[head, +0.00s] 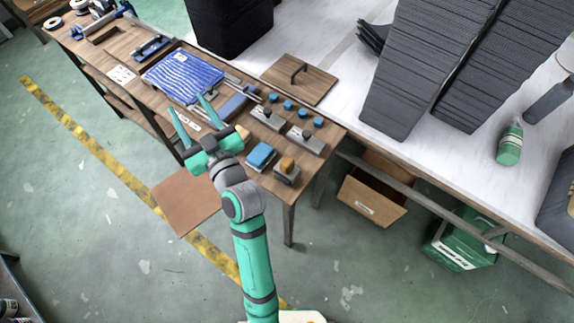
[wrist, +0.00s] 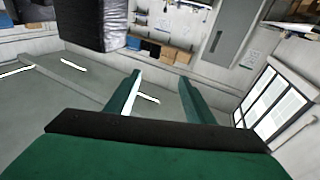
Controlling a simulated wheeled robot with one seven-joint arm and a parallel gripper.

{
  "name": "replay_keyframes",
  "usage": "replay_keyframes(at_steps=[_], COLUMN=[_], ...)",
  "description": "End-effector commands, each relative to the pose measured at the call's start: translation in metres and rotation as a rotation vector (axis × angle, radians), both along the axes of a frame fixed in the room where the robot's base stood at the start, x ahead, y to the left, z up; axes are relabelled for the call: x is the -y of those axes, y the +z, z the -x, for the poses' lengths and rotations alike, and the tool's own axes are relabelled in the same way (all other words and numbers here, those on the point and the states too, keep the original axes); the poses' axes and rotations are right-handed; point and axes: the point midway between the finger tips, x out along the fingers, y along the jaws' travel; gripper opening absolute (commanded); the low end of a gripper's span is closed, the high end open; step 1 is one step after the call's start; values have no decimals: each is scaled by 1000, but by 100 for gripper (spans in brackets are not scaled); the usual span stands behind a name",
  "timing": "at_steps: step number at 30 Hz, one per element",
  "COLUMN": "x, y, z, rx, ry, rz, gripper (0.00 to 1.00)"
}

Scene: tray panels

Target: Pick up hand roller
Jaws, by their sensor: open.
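My gripper (head: 188,104) is open, its two green fingers spread above the near side of the long wooden workbench (head: 328,135). The wrist view also shows the gripper (wrist: 160,77), with nothing between its fingers. I cannot tell for sure which tool is the hand roller. A blue and grey tool (head: 235,104) lies on the bench just right of the fingers, beside a blue ridged panel (head: 183,75). Another blue tool with a dark bar (head: 152,46) lies farther back. The wrist view faces the room and shows no roller clearly.
Tall stacks of dark panels (head: 420,65) stand at right. The green floor at left is open.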

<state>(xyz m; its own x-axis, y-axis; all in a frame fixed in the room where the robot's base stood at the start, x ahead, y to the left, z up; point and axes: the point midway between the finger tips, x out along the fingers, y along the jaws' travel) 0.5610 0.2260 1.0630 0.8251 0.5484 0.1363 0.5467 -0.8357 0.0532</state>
Motion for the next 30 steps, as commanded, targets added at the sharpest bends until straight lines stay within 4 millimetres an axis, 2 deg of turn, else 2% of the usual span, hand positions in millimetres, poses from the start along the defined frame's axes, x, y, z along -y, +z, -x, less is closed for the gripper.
replay_keyframes(at_steps=[1, 6, 10, 14, 18, 23, 26, 30], x=[-7, -35, -52, -63, -66, -54, -38, -3], y=[13, 40, 49, 48, 36, 12, -7, -36], z=[-6, -10, -9, -5, 1, 7, 9, 13], rx=[35, 127, 190, 243, 287, 312, 313, 289], ry=[37, 171, 273, 371, 478, 600, 677, 788], rz=[44, 208, 357, 525, 721, 962, 1117, 1337], gripper=[48, 48, 48, 48, 48, 48, 48, 48])
